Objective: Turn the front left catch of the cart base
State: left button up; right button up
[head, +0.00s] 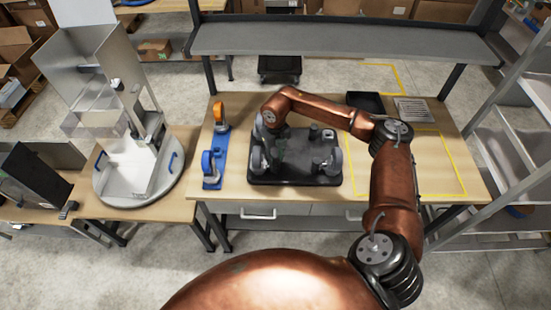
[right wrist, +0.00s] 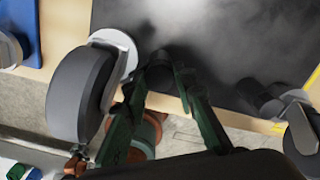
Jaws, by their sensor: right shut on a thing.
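The cart base (head: 300,178) is a dark slab with grey wheels, lying wheels-up on the wooden workbench. Its dark surface fills the upper right wrist view (right wrist: 235,50). A short dark cylindrical catch (right wrist: 158,70) sits near its front edge, beside the front left wheel (right wrist: 80,95). My right gripper (right wrist: 160,85) has its two green fingers on either side of this catch and is shut on it. In the head view, my right gripper (head: 279,150) reaches over the left part of the base, and the catch there is hard to make out. My left gripper is not in view.
A blue bracket with an orange and a blue wheel (head: 215,150) stands left of the base. A black tray (head: 366,102) and a pale ribbed plate (head: 413,111) lie at the back right. A grey shelf (head: 340,40) spans the back. Yellow tape marks clear table at right.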

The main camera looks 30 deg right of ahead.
jog(key=m, duration=0.6)
jog(key=shift+w, duration=0.1)
jog(key=shift+m, duration=0.3)
dwell(0.3)
jog(key=o, duration=1.2)
jog(key=shift+c, duration=0.2)
